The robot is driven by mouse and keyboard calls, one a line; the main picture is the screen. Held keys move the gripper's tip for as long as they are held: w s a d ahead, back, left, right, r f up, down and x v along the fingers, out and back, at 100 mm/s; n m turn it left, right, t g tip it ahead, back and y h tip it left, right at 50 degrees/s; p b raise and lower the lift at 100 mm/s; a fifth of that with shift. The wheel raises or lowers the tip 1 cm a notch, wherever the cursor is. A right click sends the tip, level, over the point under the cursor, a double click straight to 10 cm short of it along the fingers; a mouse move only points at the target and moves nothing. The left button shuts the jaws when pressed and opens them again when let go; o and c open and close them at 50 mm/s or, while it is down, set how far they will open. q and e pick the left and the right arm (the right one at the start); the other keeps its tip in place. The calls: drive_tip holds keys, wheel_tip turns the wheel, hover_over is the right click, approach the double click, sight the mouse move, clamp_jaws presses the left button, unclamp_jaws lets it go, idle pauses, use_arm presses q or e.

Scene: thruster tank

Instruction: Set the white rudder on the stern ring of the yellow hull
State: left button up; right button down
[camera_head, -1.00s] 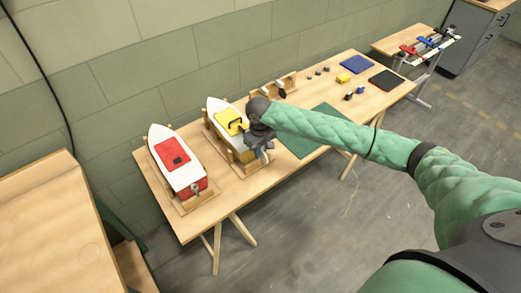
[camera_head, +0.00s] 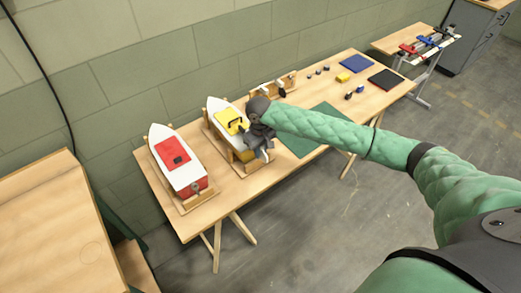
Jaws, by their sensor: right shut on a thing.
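The yellow hull (camera_head: 226,116), a white-decked boat with a yellow top, rests in a wooden cradle on the long table. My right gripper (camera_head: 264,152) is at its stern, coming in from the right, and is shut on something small. The gripper and wrist cover the stern ring and most of what is held, so the white rudder cannot be made out clearly. I cannot tell whether the rudder touches the ring. My left gripper is not in view.
A red and white boat (camera_head: 178,161) stands in its cradle to the left. A wooden rack (camera_head: 274,88) stands behind the gripper. A green mat (camera_head: 305,146), small blue parts, a yellow block (camera_head: 342,77) and blue and black mats (camera_head: 357,64) lie to the right.

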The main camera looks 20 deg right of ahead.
drive_tip(key=shift+p, duration=0.9)
idle(0.8)
drive_tip(key=shift+f, duration=0.65)
idle(1.0)
drive_tip(key=shift+f+p, duration=0.7)
drive_tip(key=shift+p, duration=0.1)
idle(0.9)
drive_tip(key=c, duration=1.3)
unclamp_jaws()
drive_tip(key=shift+o, duration=0.2)
drive_tip(key=shift+r+p, duration=0.3)
drive_tip(key=shift+r, duration=3.7)
